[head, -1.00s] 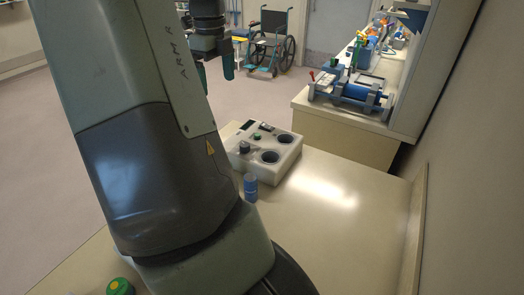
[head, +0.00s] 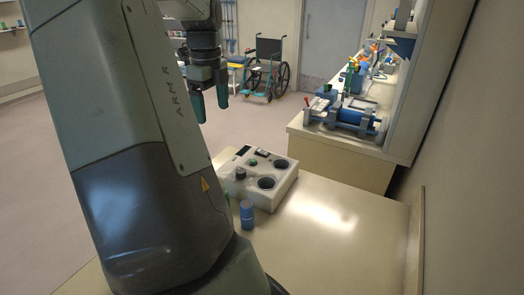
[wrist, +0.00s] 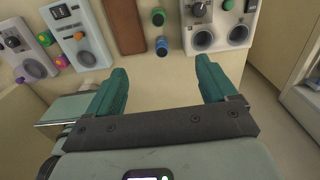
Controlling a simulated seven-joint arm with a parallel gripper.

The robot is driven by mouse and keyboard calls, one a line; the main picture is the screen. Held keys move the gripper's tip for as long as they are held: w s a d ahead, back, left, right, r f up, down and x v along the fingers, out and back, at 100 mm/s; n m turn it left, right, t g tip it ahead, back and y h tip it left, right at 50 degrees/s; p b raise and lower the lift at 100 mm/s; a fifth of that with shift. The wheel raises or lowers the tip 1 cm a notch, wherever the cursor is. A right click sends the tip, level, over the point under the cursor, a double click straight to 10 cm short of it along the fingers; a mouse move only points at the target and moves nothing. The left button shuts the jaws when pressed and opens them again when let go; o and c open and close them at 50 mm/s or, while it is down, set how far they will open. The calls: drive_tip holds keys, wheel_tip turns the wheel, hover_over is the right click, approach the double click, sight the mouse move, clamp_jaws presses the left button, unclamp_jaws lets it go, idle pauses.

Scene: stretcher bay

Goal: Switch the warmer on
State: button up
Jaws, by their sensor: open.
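A white box with two round wells, a dark knob and a small green button, which looks like the warmer (head: 284,190), sits on the bench. It also shows at the top right of the wrist view (wrist: 217,20), partly cut off. Its on or off state cannot be told. My gripper (head: 210,104) is open and empty, in the air above and apart from the box. In the wrist view my two teal fingers (wrist: 162,70) are spread wide with nothing between them.
A blue cylinder (head: 246,214) stands beside the box, near a green one (wrist: 158,17). The bench's right side is clear.

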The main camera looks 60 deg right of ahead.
drive_tip(key=d+f+n, duration=0.2)
drive_tip(key=d+n, duration=0.1)
drive_tip(key=d, duration=0.1)
drive_tip(key=w+d+f+n+h, duration=0.1)
drive_tip(key=d+f+n, duration=0.1)
drive_tip(key=d, duration=0.3)
drive_tip(key=w+d+f+n+h, duration=0.1)
drive_tip(key=d+f+n, duration=0.2)
drive_tip(key=d+n, duration=0.1)
drive_tip(key=shift+w+d+n, duration=0.1)
drive_tip(key=shift+d+n, duration=0.3)
drive_tip(key=shift+n, duration=0.2)
drive_tip(key=c, duration=1.4)
drive_tip(key=d+f+n, duration=0.2)
drive_tip(key=d, duration=0.1)
drive_tip(key=d+f+n+h, duration=0.1)
drive_tip(key=d+f+n, duration=0.1)
drive_tip(key=d+n, duration=0.1)
drive_tip(key=s+d+f+n, duration=0.1)
drive_tip(key=d+f+n, duration=0.1)
drive_tip(key=d, duration=0.1)
drive_tip(key=shift+d+f+n+t, duration=0.1)
drive_tip(key=shift+d+n+t, duration=0.1)
drive_tip(key=shift+n+t, duration=0.15)
clamp_jaws()
